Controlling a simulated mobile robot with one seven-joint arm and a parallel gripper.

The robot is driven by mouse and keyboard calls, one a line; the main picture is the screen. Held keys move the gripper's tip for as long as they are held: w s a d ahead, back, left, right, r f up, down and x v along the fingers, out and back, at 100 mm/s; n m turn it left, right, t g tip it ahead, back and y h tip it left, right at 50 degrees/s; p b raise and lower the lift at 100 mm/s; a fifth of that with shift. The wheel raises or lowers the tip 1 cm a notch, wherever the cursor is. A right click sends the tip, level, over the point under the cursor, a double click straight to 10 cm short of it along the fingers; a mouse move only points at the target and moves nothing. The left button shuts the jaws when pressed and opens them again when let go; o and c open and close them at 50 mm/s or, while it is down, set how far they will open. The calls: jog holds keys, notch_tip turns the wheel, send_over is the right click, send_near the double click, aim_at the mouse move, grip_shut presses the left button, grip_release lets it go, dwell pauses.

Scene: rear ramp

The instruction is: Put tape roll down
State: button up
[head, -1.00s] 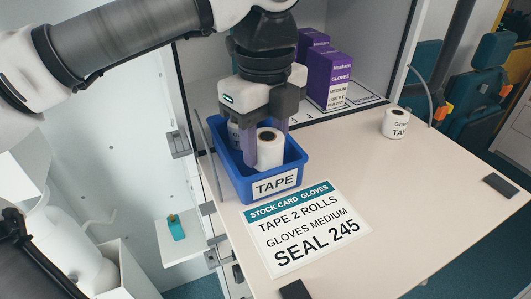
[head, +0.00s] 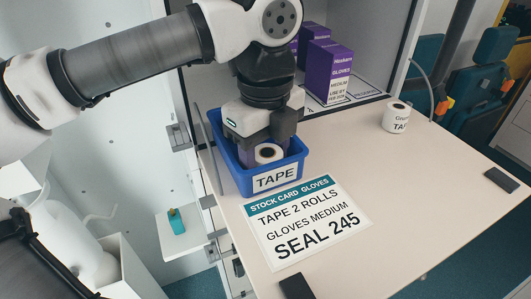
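My gripper (head: 266,150) points down into the blue bin labelled TAPE (head: 275,180), at the left of the worktop. It is shut on a white tape roll (head: 268,154) with a dark core. The roll is upright inside the bin near its front wall, with its top below or about level with the rim. The bin wall hides its base, so I cannot tell if it touches the bin floor. One purplish finger shows beside the roll; the other is mostly hidden. Another white tape roll (head: 396,118) stands on the worktop at the right.
A stock card (head: 307,222) reading TAPE 2 ROLLS, GLOVES MEDIUM, SEAL 245 lies in front of the bin. Purple glove boxes (head: 328,72) stand in the cabinet behind. A dark latch (head: 501,180) sits at the right edge.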

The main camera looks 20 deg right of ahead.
aim_at(265, 151)
jog(key=shift+r, duration=0.15)
jog(key=shift+r+p, duration=0.6)
jog(key=shift+p, duration=0.1)
notch_tip(265, 151, up, 12)
jog(key=b, duration=0.2)
jog(key=shift+f, duration=0.25)
